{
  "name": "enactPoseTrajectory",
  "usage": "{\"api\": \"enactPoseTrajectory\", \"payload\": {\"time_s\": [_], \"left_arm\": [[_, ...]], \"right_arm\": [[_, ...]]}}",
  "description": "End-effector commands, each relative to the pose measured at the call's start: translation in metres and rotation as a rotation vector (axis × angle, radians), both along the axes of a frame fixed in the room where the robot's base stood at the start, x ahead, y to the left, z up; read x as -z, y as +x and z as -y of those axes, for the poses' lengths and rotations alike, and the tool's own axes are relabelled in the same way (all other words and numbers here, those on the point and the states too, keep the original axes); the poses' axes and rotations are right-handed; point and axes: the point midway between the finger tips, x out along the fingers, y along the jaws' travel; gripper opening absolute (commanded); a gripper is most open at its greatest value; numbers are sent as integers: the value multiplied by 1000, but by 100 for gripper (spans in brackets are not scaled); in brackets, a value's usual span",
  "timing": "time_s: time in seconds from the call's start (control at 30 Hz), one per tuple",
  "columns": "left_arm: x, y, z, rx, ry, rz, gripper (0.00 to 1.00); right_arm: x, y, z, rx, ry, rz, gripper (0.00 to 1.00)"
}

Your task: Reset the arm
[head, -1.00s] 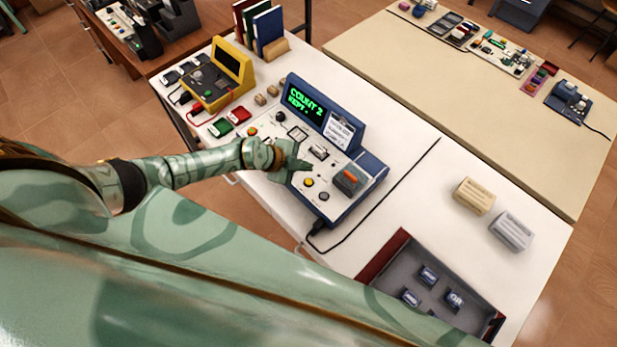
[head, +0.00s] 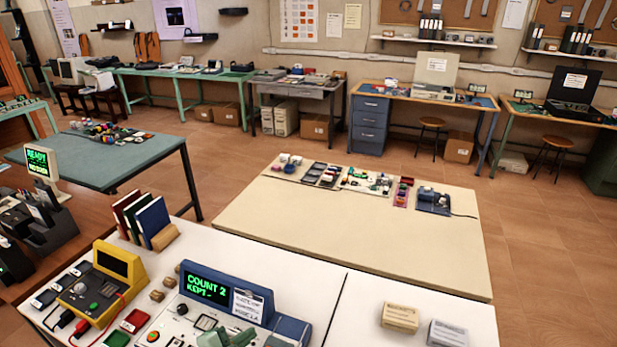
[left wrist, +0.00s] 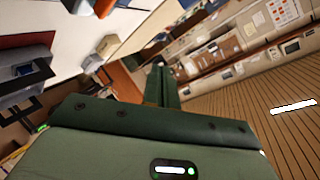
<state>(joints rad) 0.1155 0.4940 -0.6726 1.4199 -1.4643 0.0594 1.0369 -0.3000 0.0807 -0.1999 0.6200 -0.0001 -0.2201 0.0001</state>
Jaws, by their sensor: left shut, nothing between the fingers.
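My left gripper (head: 228,338) shows only as a bit of green at the bottom edge of the head view, in front of the blue console (head: 228,290). The console's screen reads "COUNT 2 KEPT", and a white label is fixed beside it. In the left wrist view the two dark green fingers (left wrist: 161,86) are together with nothing between them. The rest of the left arm is out of the head view. My right gripper is not in view.
A yellow meter (head: 100,285) and upright books (head: 143,219) stand left of the console on the white table. Two small boxes, one beige (head: 400,317) and one grey (head: 447,334), sit to the right. A cream table (head: 350,230) lies behind, with open floor beyond.

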Motion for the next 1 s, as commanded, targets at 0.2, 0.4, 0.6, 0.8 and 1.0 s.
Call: {"api": "enactPoseTrajectory", "payload": {"time_s": [0.2,0.4,0.6,0.8,1.0], "left_arm": [[-101,-29,-48,-614,-72,152,0],[-109,-86,-102,-885,53,-55,0],[-110,-145,-128,-961,178,-280,0],[-117,-202,-141,-931,301,-488,0],[-42,-191,-129,-895,280,-547,0]], "right_arm": [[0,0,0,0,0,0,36],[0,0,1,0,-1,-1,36],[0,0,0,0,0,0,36],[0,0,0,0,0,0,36],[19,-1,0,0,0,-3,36]]}}
